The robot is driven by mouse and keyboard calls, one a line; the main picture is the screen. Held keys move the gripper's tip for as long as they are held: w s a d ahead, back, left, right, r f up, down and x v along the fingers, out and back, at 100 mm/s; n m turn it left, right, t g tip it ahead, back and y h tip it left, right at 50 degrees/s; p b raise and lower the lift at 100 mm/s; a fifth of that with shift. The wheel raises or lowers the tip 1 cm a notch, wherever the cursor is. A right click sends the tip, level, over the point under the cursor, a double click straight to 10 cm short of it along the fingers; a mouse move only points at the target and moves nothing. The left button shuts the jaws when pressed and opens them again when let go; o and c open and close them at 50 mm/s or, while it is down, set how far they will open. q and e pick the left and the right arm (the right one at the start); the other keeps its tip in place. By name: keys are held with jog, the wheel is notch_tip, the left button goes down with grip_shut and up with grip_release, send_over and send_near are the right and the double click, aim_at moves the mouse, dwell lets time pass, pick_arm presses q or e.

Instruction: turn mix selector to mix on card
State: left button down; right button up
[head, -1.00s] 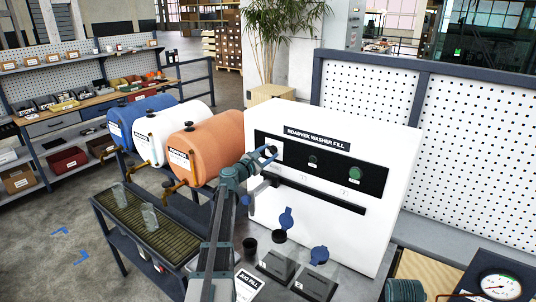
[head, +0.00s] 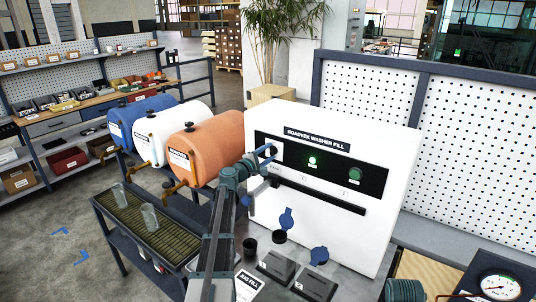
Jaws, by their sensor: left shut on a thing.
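The mix selector (head: 273,149) is at the left end of the black strip on the white washer fill machine (head: 300,228). My left gripper (head: 267,156) is shut on the selector and hides most of it, so its pointer setting cannot be read. A round lamp (head: 312,162) in the middle of the strip glows pale green. A green button (head: 355,175) is to its right. A white card headed JUG FILL (head: 247,285) lies at the bottom, partly cut off; its smaller text is unreadable. My right gripper is not seen.
Orange (head: 212,148), white (head: 160,135) and blue (head: 135,113) tanks stand left of the machine. A slatted rack (head: 140,226) holds two clear jugs. Blue-capped fittings and dark boxes stand before the machine. A pressure gauge (head: 499,287) is at lower right.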

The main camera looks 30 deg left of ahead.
pick_arm(q)
jog(key=shift+m, duration=1.5)
jog(key=shift+c, duration=1.4)
grip_release()
jog(key=s+a, duration=0.1)
jog(key=s, duration=1.2)
jog(key=shift+s, duration=0.4)
